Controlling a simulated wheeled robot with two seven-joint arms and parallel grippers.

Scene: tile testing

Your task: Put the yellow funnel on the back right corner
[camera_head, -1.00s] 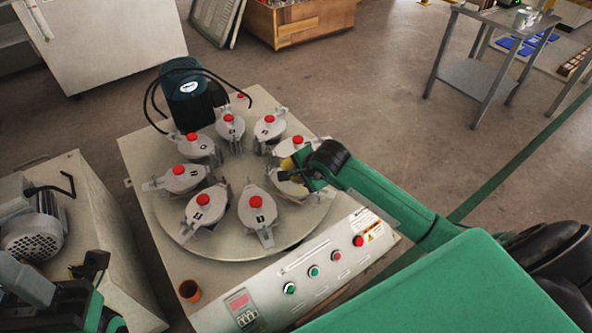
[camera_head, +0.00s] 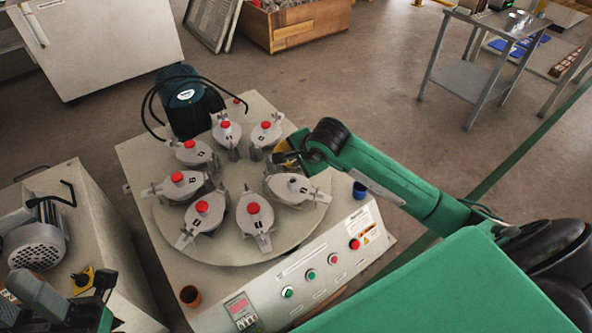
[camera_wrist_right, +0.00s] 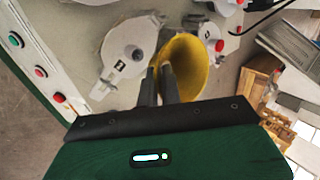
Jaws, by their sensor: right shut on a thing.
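The yellow funnel (camera_wrist_right: 185,62) is between the fingers of my right gripper (camera_wrist_right: 165,72) in the right wrist view, with its wide mouth showing. In the head view only a small part of the yellow funnel (camera_head: 284,147) shows beside my right gripper (camera_head: 282,158), which is shut on it over the right side of the round turntable (camera_head: 240,256). The back right corner of the machine top is partly hidden by my right arm. My left gripper (camera_head: 103,288) is partly in view at the lower left; its opening is unclear.
Several lidded grey jars (camera_head: 253,212) with red knobs ring the turntable; one lid (camera_head: 297,187) shows no red knob. A dark motor (camera_head: 188,100) with cables stands at the back. A blue cup (camera_head: 359,190) and an orange cup (camera_head: 190,295) stand near the machine's edges.

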